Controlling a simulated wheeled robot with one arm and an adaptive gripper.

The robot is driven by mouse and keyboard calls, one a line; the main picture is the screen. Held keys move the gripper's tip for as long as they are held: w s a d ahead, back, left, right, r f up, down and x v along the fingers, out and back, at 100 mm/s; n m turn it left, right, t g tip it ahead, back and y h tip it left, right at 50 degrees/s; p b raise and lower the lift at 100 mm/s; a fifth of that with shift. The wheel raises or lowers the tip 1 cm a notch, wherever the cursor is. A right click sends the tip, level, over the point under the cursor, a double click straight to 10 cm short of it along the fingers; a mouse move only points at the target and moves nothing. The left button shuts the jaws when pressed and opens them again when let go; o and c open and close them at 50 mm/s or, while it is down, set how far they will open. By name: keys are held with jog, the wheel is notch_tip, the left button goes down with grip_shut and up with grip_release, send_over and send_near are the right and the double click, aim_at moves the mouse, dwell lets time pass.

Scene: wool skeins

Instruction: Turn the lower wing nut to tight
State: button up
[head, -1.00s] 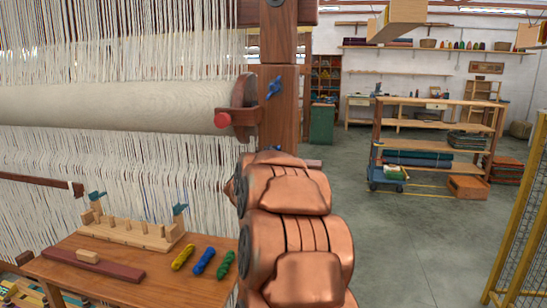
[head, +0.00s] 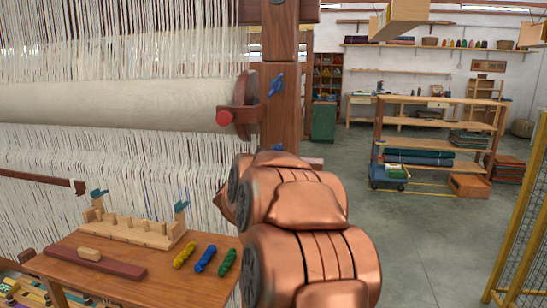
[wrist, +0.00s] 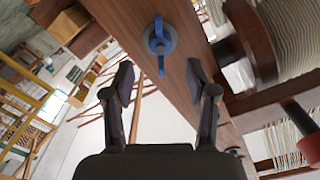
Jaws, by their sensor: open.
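A blue wing nut (wrist: 160,45) sits on a round grey washer on the wooden post (wrist: 185,85) in the wrist view; it appears to be the lower one. Its wings run nearly up and down in that picture, at a slant to the post. My gripper (wrist: 161,78) is open and empty, its fingertips apart and short of the nut, which lies beyond the gap between them. In the head view the upper wing nut (head: 276,85) is on the post, and a bit of the lower wing nut (head: 278,147) shows above my copper arm, which hides my gripper.
The loom's cloth beam (head: 110,103) and a red knob (head: 223,118) are left of the post. A small table (head: 130,285) holds a peg rack (head: 135,233) and yellow, blue and green skeins.

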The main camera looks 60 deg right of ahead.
jog(key=v, duration=0.6)
jog(key=shift+a+r, duration=0.1)
dwell(0.6)
